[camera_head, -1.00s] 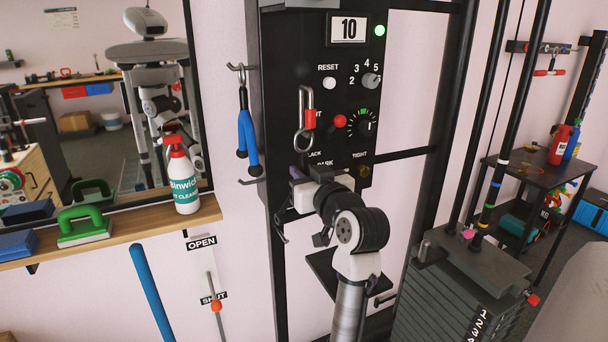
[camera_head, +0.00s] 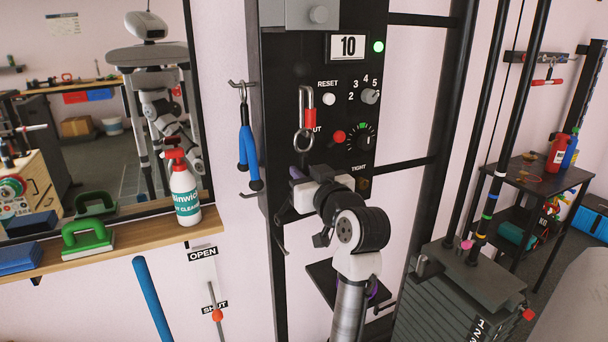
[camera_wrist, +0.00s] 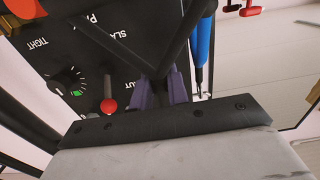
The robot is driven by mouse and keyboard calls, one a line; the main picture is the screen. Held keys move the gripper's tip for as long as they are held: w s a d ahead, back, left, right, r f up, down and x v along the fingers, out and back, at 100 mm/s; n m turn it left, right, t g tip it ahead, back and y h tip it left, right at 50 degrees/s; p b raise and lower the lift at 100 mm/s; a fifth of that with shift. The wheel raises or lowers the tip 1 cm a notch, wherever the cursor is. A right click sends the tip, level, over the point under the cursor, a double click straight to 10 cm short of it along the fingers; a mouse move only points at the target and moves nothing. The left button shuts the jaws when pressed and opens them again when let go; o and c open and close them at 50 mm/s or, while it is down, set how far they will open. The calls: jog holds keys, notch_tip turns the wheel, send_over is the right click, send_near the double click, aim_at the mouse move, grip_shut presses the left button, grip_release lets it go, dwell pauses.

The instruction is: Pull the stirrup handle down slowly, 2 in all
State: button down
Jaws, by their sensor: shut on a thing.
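The black stirrup handle (camera_wrist: 190,38) shows in the wrist view as two dark bars that meet in a V at my gripper (camera_wrist: 157,85). My purple-tipped fingers are shut on the handle there. In the head view my gripper (camera_head: 298,174) is in front of the lower black panel (camera_head: 291,60), and my wrist hides most of the handle. A steel carabiner with a red sleeve (camera_head: 309,117) hangs just above my gripper. The counter (camera_head: 347,46) reads 10, with a green light (camera_head: 379,47) beside it.
A red knob (camera_head: 338,136) and a dial (camera_head: 363,138) are close above my wrist. The weight stack (camera_head: 440,310) stands at right, a shelf (camera_head: 150,238) with a spray bottle (camera_head: 184,190) at left.

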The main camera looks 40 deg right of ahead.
aim_at(306, 162)
jog(key=shift+f, duration=0.1)
jog(key=shift+r+p, duration=0.9)
jog(key=shift+r, duration=0.2)
jog(key=shift+r+p, duration=0.4)
jog(key=shift+r, duration=0.1)
jog(key=c, duration=1.3)
grip_release()
jog(key=shift+w, duration=0.1)
jog(key=b+v, duration=0.4)
jog(key=v, duration=1)
jog(key=shift+d, duration=0.1)
